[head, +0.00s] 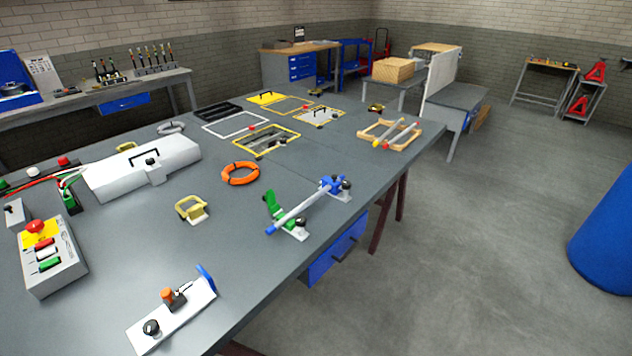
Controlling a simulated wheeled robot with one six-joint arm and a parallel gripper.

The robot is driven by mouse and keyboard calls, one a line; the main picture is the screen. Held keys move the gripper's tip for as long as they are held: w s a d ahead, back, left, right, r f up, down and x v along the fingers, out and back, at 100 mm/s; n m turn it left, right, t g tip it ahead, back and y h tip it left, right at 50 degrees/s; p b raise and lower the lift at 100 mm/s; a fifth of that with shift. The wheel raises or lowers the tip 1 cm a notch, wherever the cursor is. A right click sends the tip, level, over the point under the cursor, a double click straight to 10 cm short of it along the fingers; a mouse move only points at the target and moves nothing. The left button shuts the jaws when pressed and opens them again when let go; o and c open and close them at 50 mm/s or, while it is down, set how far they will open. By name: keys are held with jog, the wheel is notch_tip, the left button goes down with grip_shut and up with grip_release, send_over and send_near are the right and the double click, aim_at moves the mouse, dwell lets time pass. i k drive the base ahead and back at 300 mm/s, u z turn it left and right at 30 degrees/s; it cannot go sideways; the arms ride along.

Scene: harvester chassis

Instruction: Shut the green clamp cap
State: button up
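The green clamp cap (273,205) stands raised and tilted on its clamp, near the right edge of the grey table (225,285). It looks open, swung up off the rod. A pale blue-grey rod (300,209) with a blue near end runs from beside the green clamp to a second clamp with a blue cap (331,186). The blue cap appears to be down over the rod. A black knob (301,223) sits on the green clamp's white base. Whether the rod rests fully in the green clamp's seat is hard to tell. My gripper is not in view.
An orange ring (240,173) and a yellow bracket (191,209) lie left of the clamps. A white plate with an orange-topped part (172,312) lies nearer. A button box (50,257) stands at left. Open floor (450,270) lies right of the table.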

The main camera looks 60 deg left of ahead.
aim_at(274, 207)
jog(key=i, duration=1.55)
jog(key=u, duration=4.35)
jog(key=i, duration=1.7)
jog(key=z, duration=0.05)
